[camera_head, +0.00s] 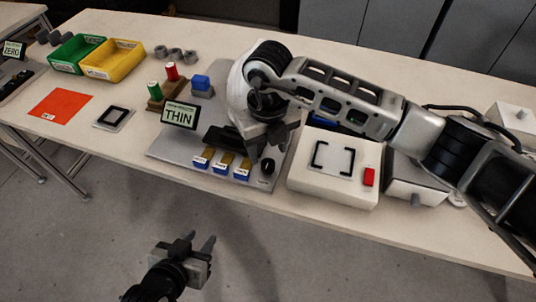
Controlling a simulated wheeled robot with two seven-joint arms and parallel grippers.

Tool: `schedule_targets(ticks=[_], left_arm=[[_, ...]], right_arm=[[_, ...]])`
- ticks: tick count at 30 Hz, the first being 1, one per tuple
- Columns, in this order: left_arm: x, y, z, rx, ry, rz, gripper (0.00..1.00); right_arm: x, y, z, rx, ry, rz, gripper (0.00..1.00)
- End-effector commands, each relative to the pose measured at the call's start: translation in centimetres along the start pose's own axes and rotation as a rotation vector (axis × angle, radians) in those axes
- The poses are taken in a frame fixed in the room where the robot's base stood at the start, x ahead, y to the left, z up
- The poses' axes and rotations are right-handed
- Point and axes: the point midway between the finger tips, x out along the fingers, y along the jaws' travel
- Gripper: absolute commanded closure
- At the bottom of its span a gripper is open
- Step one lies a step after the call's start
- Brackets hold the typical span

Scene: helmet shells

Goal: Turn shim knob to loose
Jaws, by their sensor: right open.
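A small black knob (268,167), which looks like the shim knob, sits at the front right of a grey base plate (175,150). Its pointer direction is too small to read. A sign reading THIN (180,115) stands on the plate's back left. My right gripper (268,152) is open, pointing down just above and behind the knob; I cannot tell whether it touches it. A white helmet shell (236,92) is partly hidden behind my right wrist. My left gripper (199,240) is open and empty, over the floor in front of the table.
A white box with a red button (369,177) stands to the right. Green (72,52) and yellow (118,62) bins, an orange sheet (60,106) and a black-framed pad (113,117) lie left.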

Motion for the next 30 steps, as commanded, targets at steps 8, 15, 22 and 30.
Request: schedule_targets(ticks=[8,15,22,30], left_arm=[[-0.1,-0.1,0.0,0.001,-0.004,-0.003,0.64],[0.1,-0.2,-0.2,0.001,0.001,-0.005,0.64],[0.2,-0.3,-0.5,0.000,0.009,-0.006,0.64],[0.2,-0.2,-0.8,0.000,0.014,-0.006,0.64]], right_arm=[[3.7,0.1,0.0,-0.001,0.001,0.001,0.49],[4.3,0.0,0.0,-0.002,0.000,0.001,0.49],[4.2,0.1,0.0,-0.002,0.000,0.001,0.74],[4.2,0.0,0.0,-0.006,-0.001,0.001,0.94]])
